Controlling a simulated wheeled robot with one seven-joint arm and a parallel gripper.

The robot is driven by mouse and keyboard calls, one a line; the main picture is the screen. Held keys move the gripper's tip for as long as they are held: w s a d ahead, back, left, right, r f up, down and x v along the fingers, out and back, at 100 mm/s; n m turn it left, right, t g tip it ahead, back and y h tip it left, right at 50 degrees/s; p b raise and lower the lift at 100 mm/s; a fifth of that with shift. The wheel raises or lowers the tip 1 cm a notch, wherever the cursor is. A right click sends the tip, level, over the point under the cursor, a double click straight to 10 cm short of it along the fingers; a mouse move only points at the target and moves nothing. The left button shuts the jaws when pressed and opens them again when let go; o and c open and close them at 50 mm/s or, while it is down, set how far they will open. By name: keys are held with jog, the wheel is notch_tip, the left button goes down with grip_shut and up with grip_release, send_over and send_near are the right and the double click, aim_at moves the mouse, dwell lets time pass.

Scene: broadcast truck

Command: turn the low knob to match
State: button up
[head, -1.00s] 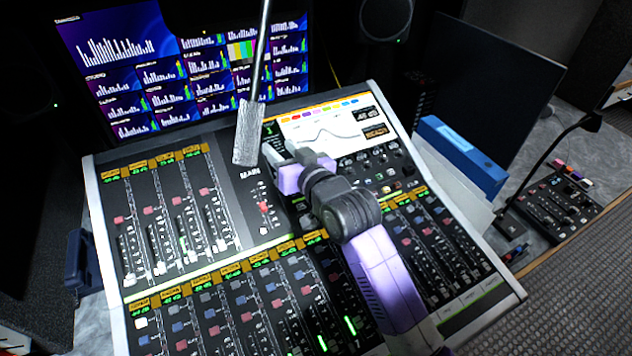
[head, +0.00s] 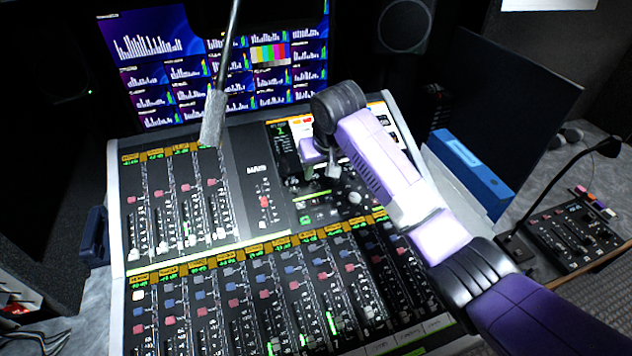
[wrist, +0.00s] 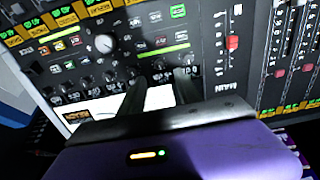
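A row of small dark knobs runs below the mixing console's small screen; in the wrist view one knob (wrist: 158,66) shows just beyond and between my fingers, and others line up to its left. The labels are too small to tell which is the low knob. In the head view my gripper (head: 322,174) hangs over the console's upper middle, in front of the screen (head: 300,126). My arm hides much of the screen and knob row. Contact with a knob cannot be told.
A larger silver knob (wrist: 104,43) and lit buttons lie near the row. Fader strips (head: 180,210) fill the console's left and front. A gooseneck microphone (head: 213,118) rises left of my gripper. A blue binder (head: 470,170) stands at the right.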

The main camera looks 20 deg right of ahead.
aim_at(315, 183)
jog(key=shift+p+x, duration=0.35)
jog(key=shift+x, duration=3.4)
jog(key=shift+r, duration=0.1)
grip_shut()
